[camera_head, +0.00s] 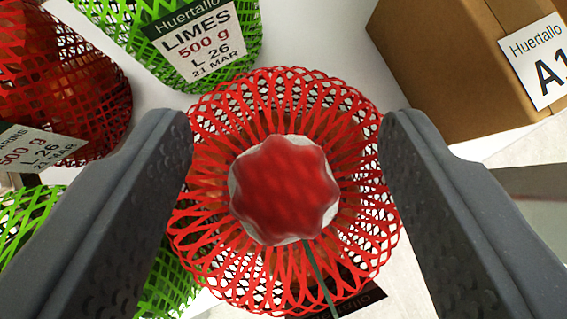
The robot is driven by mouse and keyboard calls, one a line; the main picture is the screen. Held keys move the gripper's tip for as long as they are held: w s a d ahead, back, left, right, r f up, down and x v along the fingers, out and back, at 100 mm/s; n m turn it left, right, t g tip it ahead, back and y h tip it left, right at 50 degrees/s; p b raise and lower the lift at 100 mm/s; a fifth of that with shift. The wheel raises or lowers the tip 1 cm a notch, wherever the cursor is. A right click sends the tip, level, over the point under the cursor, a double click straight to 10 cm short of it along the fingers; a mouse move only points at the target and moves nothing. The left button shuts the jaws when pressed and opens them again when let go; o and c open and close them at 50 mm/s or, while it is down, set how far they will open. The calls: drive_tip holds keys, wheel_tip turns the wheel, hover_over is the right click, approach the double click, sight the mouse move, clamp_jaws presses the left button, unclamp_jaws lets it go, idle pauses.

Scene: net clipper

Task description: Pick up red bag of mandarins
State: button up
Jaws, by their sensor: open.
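A red net bag (345,225) stands below my gripper, seen from above, with its gathered red top (285,188) in the middle of the view. Its contents are mostly hidden by the net and the top, so I cannot tell what fruit it holds. A dark label shows partly under its lower edge. My gripper (286,135) is open, with one dark grey finger on each side of the bag. The fingertips are close to the net's left and right edges. I cannot tell whether they touch it. Another red net bag (85,95) with orange-red fruit stands at the upper left.
A green net bag labelled LIMES (200,45) stands behind the middle bag. Another green net (165,285) shows at the lower left, partly behind my left finger. A cardboard box (440,70) marked A1 stands at the upper right. The surface is white.

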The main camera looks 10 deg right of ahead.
drive_tip(key=shift+f, duration=0.1)
clamp_jaws()
drive_tip(key=shift+w, duration=0.1)
idle(0.3)
